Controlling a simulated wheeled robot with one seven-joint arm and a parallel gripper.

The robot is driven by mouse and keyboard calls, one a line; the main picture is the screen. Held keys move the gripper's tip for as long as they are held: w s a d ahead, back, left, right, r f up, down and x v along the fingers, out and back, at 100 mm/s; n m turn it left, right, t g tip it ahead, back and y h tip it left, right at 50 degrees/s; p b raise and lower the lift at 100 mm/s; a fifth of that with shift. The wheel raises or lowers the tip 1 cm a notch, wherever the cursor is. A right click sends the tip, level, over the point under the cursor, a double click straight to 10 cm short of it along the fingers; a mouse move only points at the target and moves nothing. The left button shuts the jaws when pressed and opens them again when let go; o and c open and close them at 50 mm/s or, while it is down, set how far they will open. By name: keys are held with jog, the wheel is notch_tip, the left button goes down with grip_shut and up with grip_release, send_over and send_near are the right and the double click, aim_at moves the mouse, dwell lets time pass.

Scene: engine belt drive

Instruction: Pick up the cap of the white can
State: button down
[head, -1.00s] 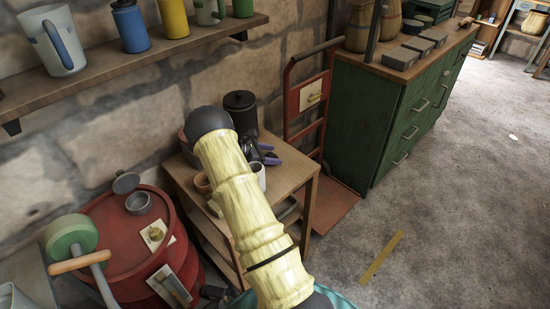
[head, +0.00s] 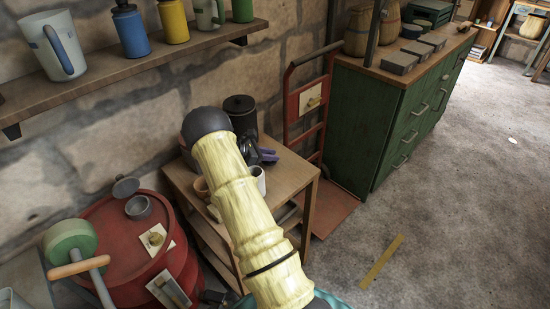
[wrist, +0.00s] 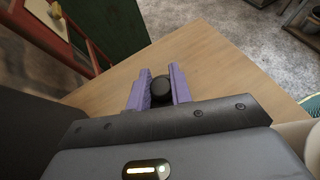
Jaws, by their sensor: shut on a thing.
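My gripper (head: 267,156) is over the small wooden table, above and beside a white can (head: 260,180) partly hidden by my arm. In the wrist view, the purple fingers of my gripper (wrist: 160,88) are closed around a small, round, dark cap (wrist: 160,90). The cap sits between the fingertips, with bare table top showing beyond it. A pale rounded shape at the lower right edge of the wrist view may be the white can. The cap cannot be made out in the head view.
A tall black canister (head: 240,112) stands on the wooden table (head: 292,172) close behind my gripper. A red drum (head: 118,255) stands to the left. A red hand truck (head: 309,98) and a green cabinet (head: 365,125) are to the right. The table's right part is bare.

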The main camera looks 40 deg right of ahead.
notch_tip(320, 180, up, 8)
jog(key=shift+r, duration=0.1)
dwell(0.6)
